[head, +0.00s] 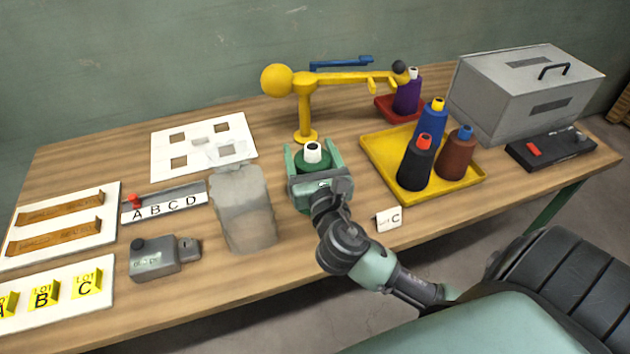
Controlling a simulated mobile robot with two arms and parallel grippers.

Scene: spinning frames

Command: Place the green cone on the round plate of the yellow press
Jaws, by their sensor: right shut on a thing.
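The green cone (320,170) with a white top sits between the fingers of my right gripper (313,160). The gripper is shut on it, and the cone looks roughly upright. My gripper and wrist hide its lower part, so I cannot tell whether it touches the table. The yellow press (304,108) stands just behind the cone, with a large ball at its left and a long arm reaching right. A round yellow plate (306,137) shows at the foot of its post, partly behind the cone. My left gripper is not in view.
A yellow tray (382,162) right of my gripper holds black, blue and brown cones. A purple cone (407,95) stands on a red tray (385,108) near the press arm's end. A translucent grey object (243,210) lies left. A small C card (389,220) stands in front.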

